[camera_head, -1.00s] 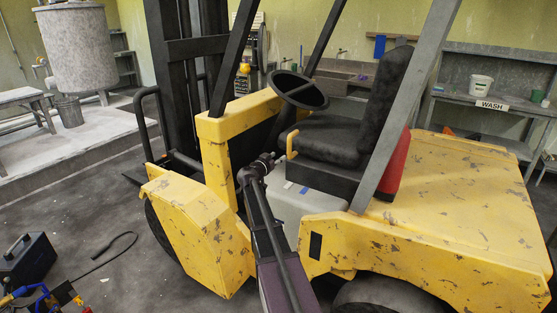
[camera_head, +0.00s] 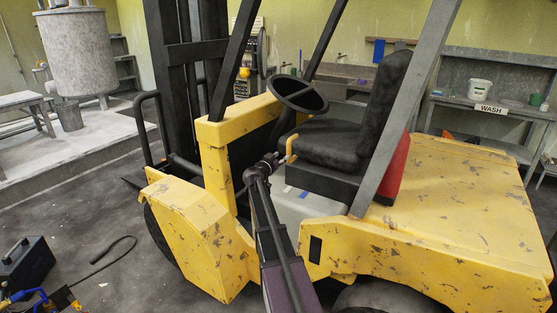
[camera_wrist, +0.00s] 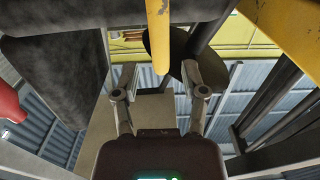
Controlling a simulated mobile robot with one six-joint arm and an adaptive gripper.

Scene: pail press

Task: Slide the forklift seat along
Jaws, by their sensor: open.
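The forklift seat (camera_head: 330,143) is black, with a cushion and a tall backrest (camera_head: 385,95), on the yellow forklift (camera_head: 460,200). A yellow lever (camera_head: 291,146) stands at the cushion's front corner. My gripper (camera_head: 271,160) is beside the lever, just in front of the seat. In the wrist view, my gripper (camera_wrist: 159,72) is open. The yellow lever (camera_wrist: 157,35) comes down from the top edge, its end between the fingertips in the picture; I cannot tell whether they touch. The dark seat (camera_wrist: 62,75) fills the left of the wrist view.
The steering wheel (camera_head: 298,93) is above and left of the seat. A grey slanted post (camera_head: 410,110) rises behind the seat. The yellow front cowl (camera_head: 225,150) stands left of my arm. A black box (camera_head: 27,263) and cable lie on the floor at left.

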